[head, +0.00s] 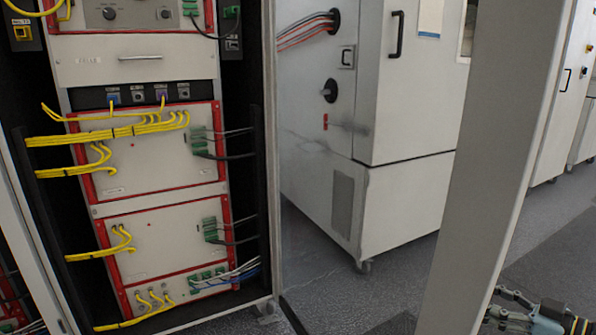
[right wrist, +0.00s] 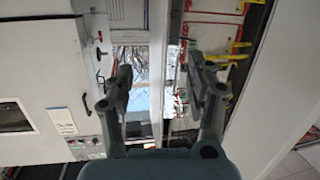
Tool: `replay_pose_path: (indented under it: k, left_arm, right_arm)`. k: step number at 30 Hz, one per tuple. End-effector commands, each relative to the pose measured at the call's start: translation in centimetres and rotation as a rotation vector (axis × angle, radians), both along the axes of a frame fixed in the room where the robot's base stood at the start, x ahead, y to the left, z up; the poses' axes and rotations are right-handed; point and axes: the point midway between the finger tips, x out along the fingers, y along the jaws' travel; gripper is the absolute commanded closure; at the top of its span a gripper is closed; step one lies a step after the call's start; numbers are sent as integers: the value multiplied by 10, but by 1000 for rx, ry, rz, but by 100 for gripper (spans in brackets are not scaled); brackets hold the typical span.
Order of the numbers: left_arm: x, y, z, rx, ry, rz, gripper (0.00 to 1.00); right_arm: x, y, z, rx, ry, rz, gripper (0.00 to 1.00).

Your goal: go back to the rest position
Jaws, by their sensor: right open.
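My right gripper (head: 496,304) shows at the bottom right corner of the head view, its fingers pointing left. In the right wrist view the same gripper (right wrist: 158,75) has its two dark fingers spread apart, with nothing between them. It touches nothing that I can see. My left gripper is in neither view.
An open battery cycler rack (head: 150,160) with yellow cables stands at the left. A white test chamber (head: 400,200) stands behind it. A pale upright panel (head: 490,150) rises left of my right gripper. Grey floor (head: 350,285) is clear between rack and panel.

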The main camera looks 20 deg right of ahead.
Motion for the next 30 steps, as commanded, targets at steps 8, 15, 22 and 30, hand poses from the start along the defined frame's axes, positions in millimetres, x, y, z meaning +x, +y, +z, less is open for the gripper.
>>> replay_pose_path:
  k: [8,15,22,30]
  left_arm:
    - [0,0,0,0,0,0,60]
    - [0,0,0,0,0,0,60]
    - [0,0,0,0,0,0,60]
    - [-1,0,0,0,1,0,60]
  right_arm:
    - [-118,62,-198,-122,505,-346,44]
    - [-254,162,-298,-183,979,-388,44]
    - [-344,242,-327,-195,1276,-321,44]
    - [-365,260,-330,-196,1344,-295,44]
